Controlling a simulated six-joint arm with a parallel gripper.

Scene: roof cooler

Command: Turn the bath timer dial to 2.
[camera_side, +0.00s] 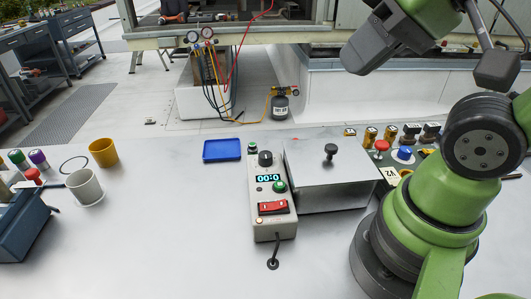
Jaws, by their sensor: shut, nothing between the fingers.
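The bath timer is a pale grey control box (262,226) in the middle of the table. Its black dial (265,159) sits at the far end, above a lit display (269,178) that appears to read 00:0. The dial's pointer and scale marks are too small to read. A green button (280,186) and a red rocker switch (272,207) lie nearer on the same face. My gripper (357,58) is shut and empty at the upper right, high above the table and well apart from the dial. Its fingertips are hard to make out.
A metal bath with a black-knobbed lid (312,166) stands right beside the timer. A blue tray (222,150) lies to its left. A yellow cup (103,152) and a white cup (85,188) stand farther left. Red and blue knobs (392,152) are at right. The front table is clear.

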